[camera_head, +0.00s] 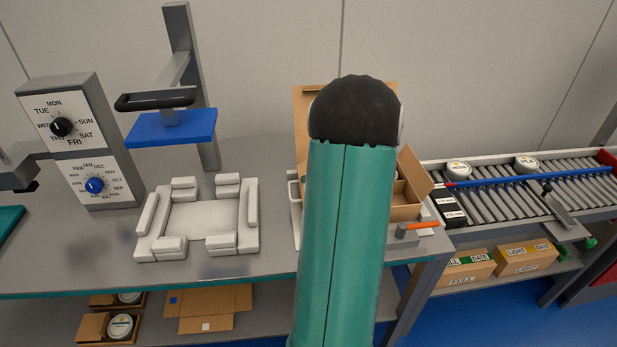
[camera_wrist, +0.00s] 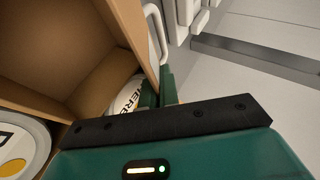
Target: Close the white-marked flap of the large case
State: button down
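The large cardboard case (camera_head: 408,206) stands on the bench, mostly hidden behind my arm in the head view. One flap (camera_head: 301,112) stands up at its back left and another (camera_head: 415,172) leans outward at its right. In the wrist view I look into the brown case (camera_wrist: 50,40), with a white tub (camera_wrist: 126,97) and part of another (camera_wrist: 18,150) inside. My gripper (camera_wrist: 160,92) has its green fingers close together, one on each side of a thin cardboard panel (camera_wrist: 128,25), and appears shut on its edge. No white mark shows on this panel.
A white fixture (camera_head: 200,218) and a blue press plate (camera_head: 172,128) on a grey post are to the left. An orange-handled clamp (camera_head: 418,227) sits right of the case. A roller conveyor (camera_head: 500,195) with tubs lies further right. Open bench lies around the fixture.

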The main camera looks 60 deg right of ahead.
jog(key=shift+s+d+f+t+y, duration=0.1)
jog(key=shift+f+t+y, duration=0.15)
jog(key=shift+t+y, duration=0.3)
jog(key=c, duration=2.1)
grip_release()
jog(key=o, duration=0.5)
jog(key=shift+c, duration=0.2)
